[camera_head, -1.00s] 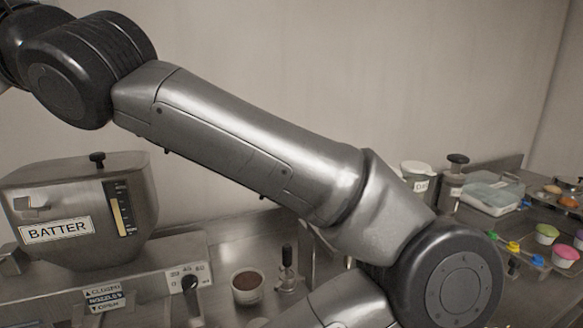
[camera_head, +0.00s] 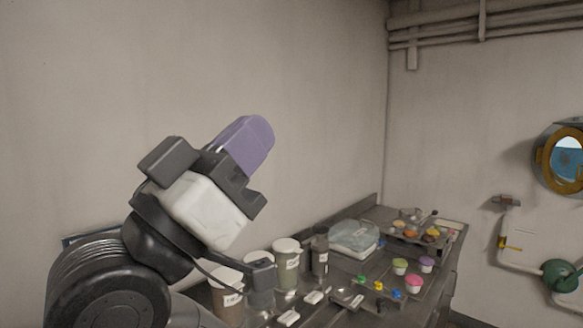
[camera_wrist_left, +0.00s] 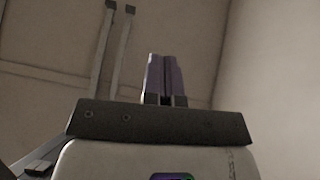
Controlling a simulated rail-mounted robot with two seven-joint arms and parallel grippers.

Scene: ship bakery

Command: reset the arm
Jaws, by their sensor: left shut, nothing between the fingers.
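My left arm comes in from the lower left in the head view. Its left gripper (camera_head: 247,143), with purple fingers, is raised above the counter and points up and to the right. The fingers are shut and empty. In the left wrist view the two purple fingers (camera_wrist_left: 164,78) stand side by side against bare wall and ceiling, touching nothing. My right gripper is in neither view.
A steel counter (camera_head: 405,312) runs below the gripper. It holds lidded containers (camera_head: 286,262), a dark-topped jar (camera_head: 319,252), a clear lidded box (camera_head: 354,238), colored cups (camera_head: 414,283) and a tray of small items (camera_head: 452,226). The air above the counter is free.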

